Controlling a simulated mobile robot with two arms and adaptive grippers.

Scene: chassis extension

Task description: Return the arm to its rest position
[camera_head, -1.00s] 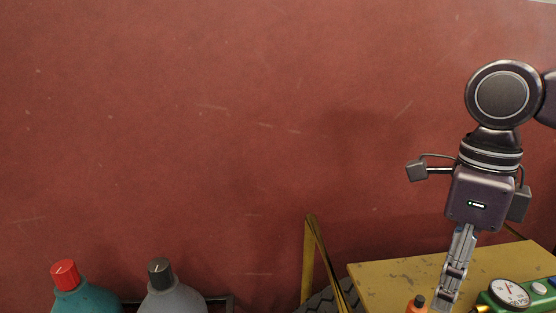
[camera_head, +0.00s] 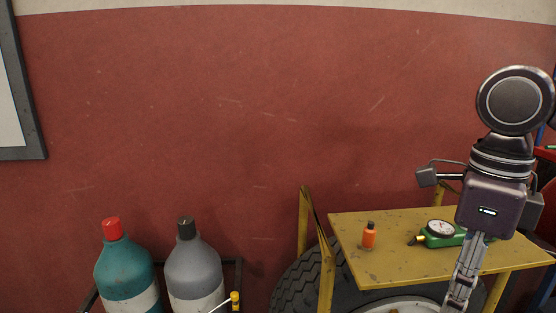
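My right arm comes in from the right edge, and its gripper (camera_head: 462,287) points down in front of the yellow table (camera_head: 385,265). The gripper is seen edge-on, so I cannot tell whether its fingers are open or shut. Nothing shows between the fingers. In the picture the gripper overlaps the table's front edge and the wheel below. My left arm and gripper are not in view.
On the table stand a small orange bottle (camera_head: 369,237) and a green gauge device (camera_head: 438,233), partly beside my gripper. A tyre (camera_head: 300,285) is under the table. Teal (camera_head: 125,266) and grey (camera_head: 192,264) bottles stand in a rack at lower left.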

